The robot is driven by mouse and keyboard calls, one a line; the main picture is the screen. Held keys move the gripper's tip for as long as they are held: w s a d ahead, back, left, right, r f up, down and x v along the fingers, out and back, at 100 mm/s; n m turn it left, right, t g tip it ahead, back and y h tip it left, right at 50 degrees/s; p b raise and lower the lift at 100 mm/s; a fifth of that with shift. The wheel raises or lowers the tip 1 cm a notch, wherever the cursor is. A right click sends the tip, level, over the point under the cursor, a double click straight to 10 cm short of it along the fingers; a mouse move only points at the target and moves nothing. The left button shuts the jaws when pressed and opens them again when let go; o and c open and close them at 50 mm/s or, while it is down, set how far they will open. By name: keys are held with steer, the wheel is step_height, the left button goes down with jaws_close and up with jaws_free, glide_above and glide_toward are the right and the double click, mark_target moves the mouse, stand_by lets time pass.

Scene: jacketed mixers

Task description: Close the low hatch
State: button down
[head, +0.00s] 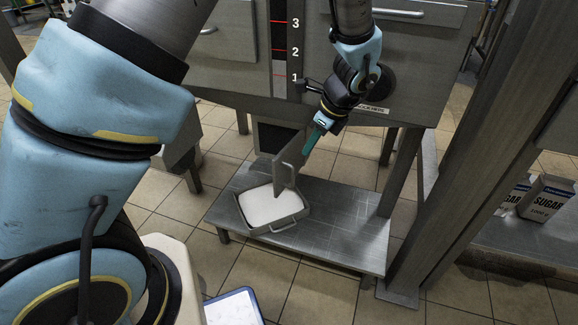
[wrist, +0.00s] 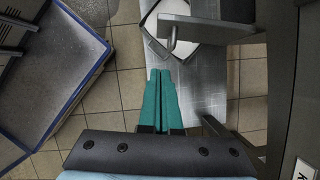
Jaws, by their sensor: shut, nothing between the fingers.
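The low hatch (head: 289,160) is a small grey metal door below the big cabinet. It stands swung out from a dark opening (head: 275,138), above a pan of white material. In the wrist view the hatch (wrist: 205,32) is a grey plate seen from above, with a bent handle (wrist: 170,40) on it. My gripper (head: 309,150) has teal fingers, shut and empty, pointing down just right of the hatch in the head view. In the wrist view the fingertips (wrist: 160,72) lie just short of the handle. Whether they touch the hatch I cannot tell.
The pan (head: 297,216) sits on a low metal shelf (head: 345,225) with legs. A scale marked 1 to 3 (head: 284,45) runs up the cabinet front. A steel post (head: 470,150) stands at right, with sugar bags (head: 546,197) beyond. A blue-rimmed tray (wrist: 85,88) lies left.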

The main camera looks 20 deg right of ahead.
mark_target(284, 163)
steer(key=x, duration=0.3)
steer(key=w+a+b+x, duration=0.1)
steer(key=x, duration=0.3)
steer(key=r+x, duration=0.1)
steer(key=x, duration=0.3)
steer(key=shift+w+a+b, duration=0.25)
steer(key=shift+w+b, duration=0.1)
steer(key=shift+b, duration=0.05)
steer(key=shift+w+a+r, duration=0.1)
steer(key=shift+w+a, duration=0.2)
steer(key=shift+w, duration=0.1)
steer(key=shift+w+a, duration=0.1)
